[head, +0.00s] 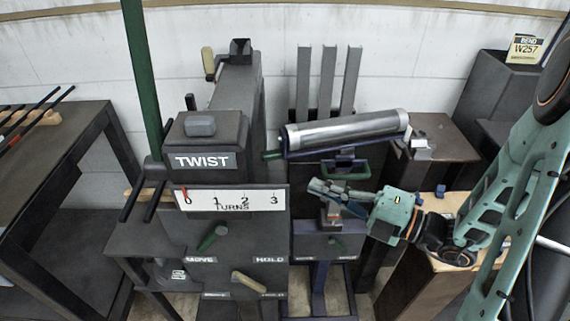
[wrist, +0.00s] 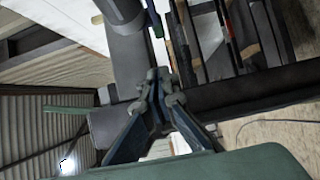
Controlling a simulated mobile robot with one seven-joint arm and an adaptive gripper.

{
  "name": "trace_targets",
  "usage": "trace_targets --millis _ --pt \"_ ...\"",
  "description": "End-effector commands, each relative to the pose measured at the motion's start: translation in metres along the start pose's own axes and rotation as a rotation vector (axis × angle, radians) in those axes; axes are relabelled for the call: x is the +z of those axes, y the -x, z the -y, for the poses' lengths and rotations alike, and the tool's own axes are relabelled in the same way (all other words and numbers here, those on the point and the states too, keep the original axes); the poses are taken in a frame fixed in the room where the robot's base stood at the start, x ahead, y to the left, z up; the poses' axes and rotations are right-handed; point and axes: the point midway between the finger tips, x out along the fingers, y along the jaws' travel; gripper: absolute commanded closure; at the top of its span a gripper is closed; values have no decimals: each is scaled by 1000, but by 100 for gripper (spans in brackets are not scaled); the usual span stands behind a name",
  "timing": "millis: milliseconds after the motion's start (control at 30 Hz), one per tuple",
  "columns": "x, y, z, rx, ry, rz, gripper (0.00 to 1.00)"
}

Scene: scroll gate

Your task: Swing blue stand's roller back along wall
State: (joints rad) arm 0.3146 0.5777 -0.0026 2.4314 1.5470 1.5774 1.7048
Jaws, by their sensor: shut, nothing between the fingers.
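The roller (head: 345,130) is a silver cylinder in a dark blue frame. It lies across the top of the blue stand (head: 320,300), running from left to right with its right end a little higher in the picture, out from the wall. A green handle (head: 272,155) sticks out at its left end. My gripper (head: 314,186) is shut and empty, below the roller and in front of the stand, apart from the roller in the picture. In the wrist view my gripper's fingers (wrist: 158,88) meet at their tips. I cannot tell surely which part there is the roller.
A dark machine marked TWIST (head: 205,135) with a TURNS scale (head: 232,200) stands close on the left. Several grey upright bars (head: 328,80) stand behind the roller. A brown-topped table (head: 440,135) and a W257 sign (head: 525,48) are on the right. The wall (head: 400,50) runs behind.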

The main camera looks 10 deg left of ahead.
Motion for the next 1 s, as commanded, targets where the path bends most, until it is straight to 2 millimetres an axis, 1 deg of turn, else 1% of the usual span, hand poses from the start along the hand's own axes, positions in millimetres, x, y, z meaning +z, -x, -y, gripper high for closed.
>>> trace_targets --millis 33,300,367,400,500,633,800,1000 --pt "-2 -11 2 0 1 -6 100" --pt "-2 -69 2 -1 3 -6 100" --pt "-2 -81 2 0 3 -6 100" --pt "2 -86 2 -1 4 -4 100" --pt "15 -96 2 -1 5 -2 100" --pt "24 -105 1 -1 4 -1 100" --pt "28 -109 1 -2 1 0 100" --pt "28 -108 1 -2 1 0 100"
